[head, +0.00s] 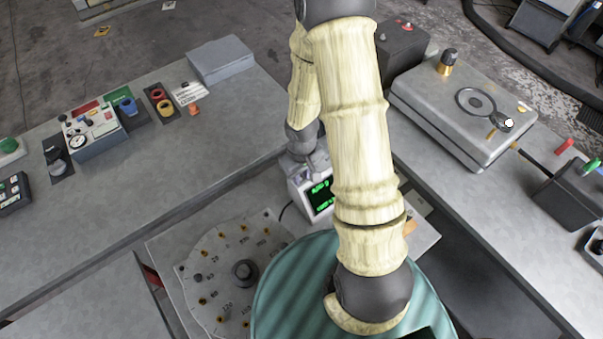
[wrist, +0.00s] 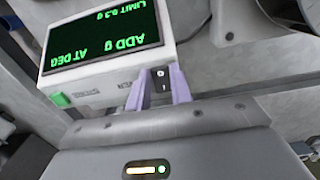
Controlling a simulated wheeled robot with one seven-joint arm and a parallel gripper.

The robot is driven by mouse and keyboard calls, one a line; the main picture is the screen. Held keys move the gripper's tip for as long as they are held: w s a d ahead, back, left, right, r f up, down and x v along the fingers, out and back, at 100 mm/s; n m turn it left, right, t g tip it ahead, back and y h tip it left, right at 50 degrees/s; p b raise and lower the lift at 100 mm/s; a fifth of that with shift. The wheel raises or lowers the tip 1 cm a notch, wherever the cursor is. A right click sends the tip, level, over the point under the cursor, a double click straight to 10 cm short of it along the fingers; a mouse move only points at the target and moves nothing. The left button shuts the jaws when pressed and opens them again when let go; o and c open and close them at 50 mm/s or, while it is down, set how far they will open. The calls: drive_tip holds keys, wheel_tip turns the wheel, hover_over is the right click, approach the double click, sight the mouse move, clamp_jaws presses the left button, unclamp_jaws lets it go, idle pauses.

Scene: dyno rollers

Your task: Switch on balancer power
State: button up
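The balancer box is white with a dark screen showing lit green text; it stands at the centre of the head view, partly behind my arm, with its screen (head: 320,196) visible. In the wrist view the balancer (wrist: 115,75) appears upside down, its screen (wrist: 100,38) reading "ADD g AT DEG" and a limit line. A small black rocker switch (wrist: 160,76) marked O and I sits at the box's end. My gripper (wrist: 158,82) has its two purple fingers apart, one on each side of the switch; contact cannot be told. In the head view my gripper (head: 311,165) is over the box's back.
A green button (wrist: 61,99) is on the balancer's face. A round dial plate (head: 215,275) lies left of the balancer. A grey bench with gauges and buttons (head: 85,130) is at left. A metal case (head: 450,110) stands on the right bench.

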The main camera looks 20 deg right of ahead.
clamp_jaws()
drive_tip(key=shift+r, duration=0.1)
drive_tip(key=shift+w+r+p, duration=0.1)
drive_tip(key=shift+p, duration=0.5)
drive_tip(key=shift+w+r+g+p, duration=0.15)
drive_tip(key=shift+g+p, duration=0.45)
drive_tip(key=shift+p, duration=0.45)
drive_tip(key=shift+w+a+f+g+h+p, duration=0.2)
drive_tip(key=shift+g+h+p, duration=0.3)
drive_tip(key=shift+g+p, duration=0.45)
drive_tip(key=o, duration=0.8)
unclamp_jaws()
